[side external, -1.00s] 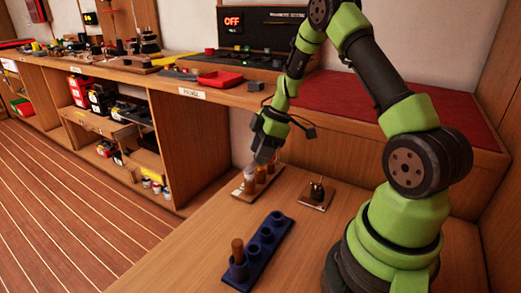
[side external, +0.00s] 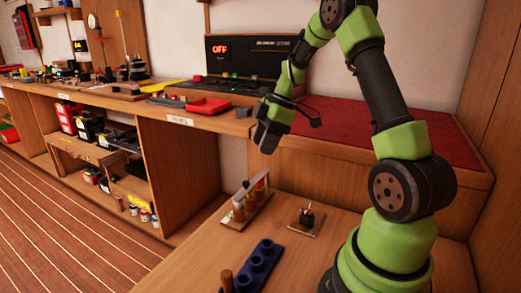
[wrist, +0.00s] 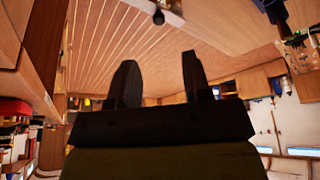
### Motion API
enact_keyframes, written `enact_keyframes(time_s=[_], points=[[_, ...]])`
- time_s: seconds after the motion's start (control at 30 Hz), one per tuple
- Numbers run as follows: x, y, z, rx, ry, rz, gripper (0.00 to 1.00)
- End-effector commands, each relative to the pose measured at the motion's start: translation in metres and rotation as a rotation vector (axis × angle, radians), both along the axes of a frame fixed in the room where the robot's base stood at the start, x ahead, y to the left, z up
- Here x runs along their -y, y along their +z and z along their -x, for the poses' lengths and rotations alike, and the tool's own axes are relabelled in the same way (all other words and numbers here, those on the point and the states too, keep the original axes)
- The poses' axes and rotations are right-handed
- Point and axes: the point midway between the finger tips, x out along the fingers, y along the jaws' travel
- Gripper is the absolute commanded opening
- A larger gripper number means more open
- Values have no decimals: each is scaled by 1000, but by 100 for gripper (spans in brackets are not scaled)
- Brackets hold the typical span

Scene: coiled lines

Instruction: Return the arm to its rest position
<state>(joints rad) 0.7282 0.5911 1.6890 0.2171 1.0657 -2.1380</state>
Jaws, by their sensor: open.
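My green and black arm stands at the right of the side external view. My gripper (side external: 266,142) hangs in the air above and behind the table (side external: 200,262), clear of everything on it. It is empty. In the wrist view, my gripper (wrist: 160,72) shows two dark fingers set wide apart with nothing between them. The rest position itself is not marked in either view.
On the table are a wooden stand (side external: 236,221) with several small upright pieces, a blue holder (side external: 262,266) with a brown peg, and a small square base (side external: 306,221) with a dark object. A workbench with a red tray (side external: 208,105) runs behind.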

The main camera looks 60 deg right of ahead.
Motion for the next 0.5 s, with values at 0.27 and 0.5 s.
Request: enact_keyframes(time_s=[0.27, 0.5], points=[[-3, 4, -1, 0, -9, 3, 44], [-61, 60, 7, -16, -213, 10, 44]])
